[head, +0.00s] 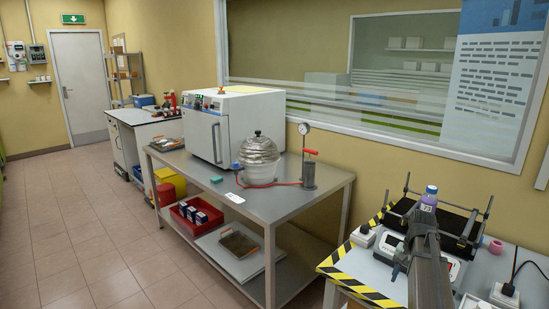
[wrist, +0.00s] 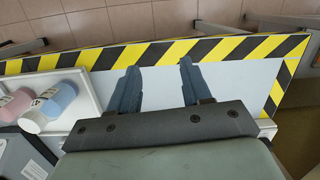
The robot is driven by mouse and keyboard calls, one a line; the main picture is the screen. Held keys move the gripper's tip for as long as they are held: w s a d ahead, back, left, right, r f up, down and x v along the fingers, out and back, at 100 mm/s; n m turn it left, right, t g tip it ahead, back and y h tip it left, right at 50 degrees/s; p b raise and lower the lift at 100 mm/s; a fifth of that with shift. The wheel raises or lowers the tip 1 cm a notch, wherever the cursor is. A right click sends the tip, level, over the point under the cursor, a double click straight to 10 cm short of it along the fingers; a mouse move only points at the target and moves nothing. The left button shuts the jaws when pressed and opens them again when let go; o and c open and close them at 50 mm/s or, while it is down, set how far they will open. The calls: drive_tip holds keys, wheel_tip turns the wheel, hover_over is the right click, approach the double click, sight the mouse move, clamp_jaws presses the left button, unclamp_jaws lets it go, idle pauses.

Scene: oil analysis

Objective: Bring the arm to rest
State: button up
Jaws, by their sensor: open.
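My gripper (wrist: 158,68) is open and empty in the wrist view. Its two dark blue-grey fingers are well apart, with only the light tabletop (wrist: 225,90) and its yellow-and-black striped edge (wrist: 165,52) below them. In the head view my arm stands in front of the right-hand bench, and it hides part of what is on it. The gripper's fingers are hard to make out there.
In the wrist view, a blue bottle (wrist: 58,97) and a pink bottle (wrist: 14,103) lie left of my gripper, apart from it. A steel table (head: 265,200) stands further left.

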drive_tip(key=s+a+f+n+g, duration=0.1)
drive_tip(key=s+a+f, duration=0.4)
drive_tip(key=f, duration=0.5)
drive_tip(key=s+a+f+n+g, duration=0.1)
drive_tip(key=s+a+f, duration=0.4)
drive_tip(key=f, duration=0.5)
drive_tip(key=s+a+f+n+g, duration=0.15)
drive_tip(key=s+a+f, duration=0.35)
drive_tip(key=f, duration=0.5)
drive_tip(key=s+a+f+n, duration=0.1)
drive_tip(key=s+a+f, duration=0.2)
drive_tip(key=s, duration=0.6)
drive_tip(key=s+a+f+n+g, duration=0.1)
drive_tip(key=s+a+f+n, duration=0.1)
drive_tip(key=s+f, duration=0.4)
drive_tip(key=s+a+f+n+g+h, duration=0.1)
drive_tip(key=s+a+f, duration=0.3)
drive_tip(key=s, duration=0.8)
drive_tip(key=shift+x, duration=0.8)
